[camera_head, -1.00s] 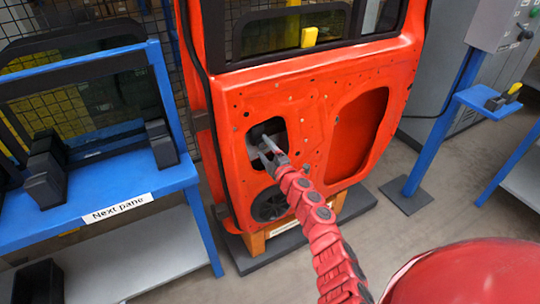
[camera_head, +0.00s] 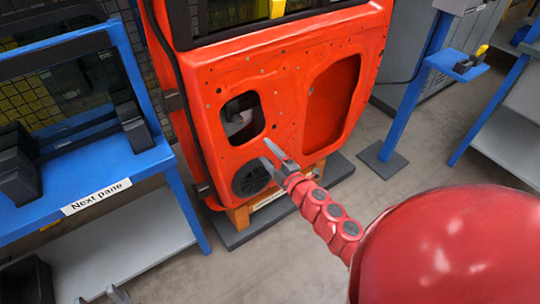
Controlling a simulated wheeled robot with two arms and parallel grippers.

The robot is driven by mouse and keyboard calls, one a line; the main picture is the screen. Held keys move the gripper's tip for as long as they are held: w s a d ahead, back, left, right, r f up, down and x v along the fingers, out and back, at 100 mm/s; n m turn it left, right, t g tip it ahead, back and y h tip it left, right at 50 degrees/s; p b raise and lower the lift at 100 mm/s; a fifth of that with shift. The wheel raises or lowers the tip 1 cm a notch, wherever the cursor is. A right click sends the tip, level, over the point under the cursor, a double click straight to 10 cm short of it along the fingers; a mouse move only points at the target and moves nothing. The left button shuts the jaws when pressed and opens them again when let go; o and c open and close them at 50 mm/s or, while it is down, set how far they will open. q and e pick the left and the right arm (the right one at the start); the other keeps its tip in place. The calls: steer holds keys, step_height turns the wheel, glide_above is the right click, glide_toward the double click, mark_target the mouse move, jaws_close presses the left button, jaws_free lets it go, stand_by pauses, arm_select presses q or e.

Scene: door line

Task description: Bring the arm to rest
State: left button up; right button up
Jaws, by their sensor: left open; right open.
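My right arm (camera_head: 328,217), red and segmented, comes in from the lower right and reaches up to the left. Its gripper (camera_head: 267,150) is open and empty. In the picture it lies just below the small opening in the red door panel (camera_head: 285,90), above and right of the round black speaker (camera_head: 251,177). It appears in front of the panel, apart from it. Two grey fingertips of my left gripper (camera_head: 100,296) show at the bottom left edge, spread open with nothing between them. The rest of my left arm is out of view.
The door panel stands on an orange support with a dark base (camera_head: 232,232). A blue rack (camera_head: 140,160) labelled "Next pane" holds a dark pane at the left. A blue post stand (camera_head: 408,110) with a small shelf is at the right. Bare floor lies between.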

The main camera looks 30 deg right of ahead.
steer(key=shift+s, duration=0.55)
